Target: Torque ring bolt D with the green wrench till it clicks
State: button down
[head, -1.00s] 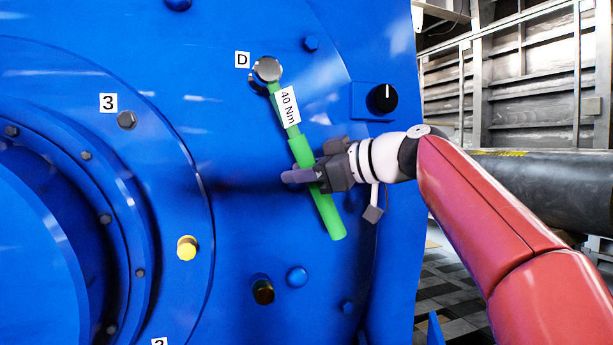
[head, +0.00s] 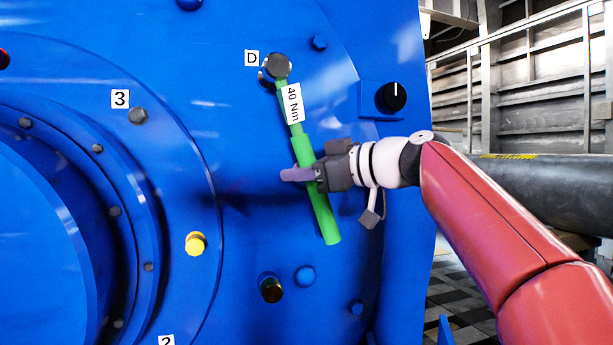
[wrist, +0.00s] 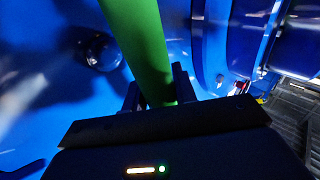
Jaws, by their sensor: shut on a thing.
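The green wrench (head: 302,148) carries a "40 Nm" tag and slants from upper left to lower right across the blue motor face. Its round head (head: 276,67) is at the bolt position beside label D (head: 251,58). The head covers the bolt, so I cannot tell how it is seated. My gripper (head: 304,174) is shut around the green handle, below the tag. In the wrist view the green handle (wrist: 142,40) passes between the two dark fingers.
A black knob (head: 391,97) sits right of D. A bolt at label 3 (head: 138,116), a yellow plug (head: 196,243) and a dark fitting (head: 271,289) stick out of the blue motor face (head: 235,190). A dark pipe (head: 550,185) lies behind at right.

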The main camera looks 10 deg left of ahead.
jog(key=shift+s+a+f+m+y+b, duration=0.15)
jog(key=shift+s+a+m+y+b, duration=0.25)
jog(key=shift+b, duration=0.3)
jog(key=shift+s+a+f+m+t+y+b, duration=0.1)
jog(key=shift+s+a+m+t+y+b, duration=0.15)
jog(key=shift+a+b, duration=0.3)
jog(key=shift+s+a+m+t+y+b, duration=0.15)
jog(key=shift+s+a+b, duration=0.15)
jog(key=shift+a+b, duration=0.25)
jog(key=shift+s+a+m+y+b, duration=0.25)
jog(key=shift+s+a+m+b, duration=0.1)
jog(key=shift+a+b, duration=0.25)
jog(key=shift+s+a+m+y+b, duration=0.25)
jog(key=shift+a+m+b, duration=0.1)
jog(key=shift+b, duration=0.3)
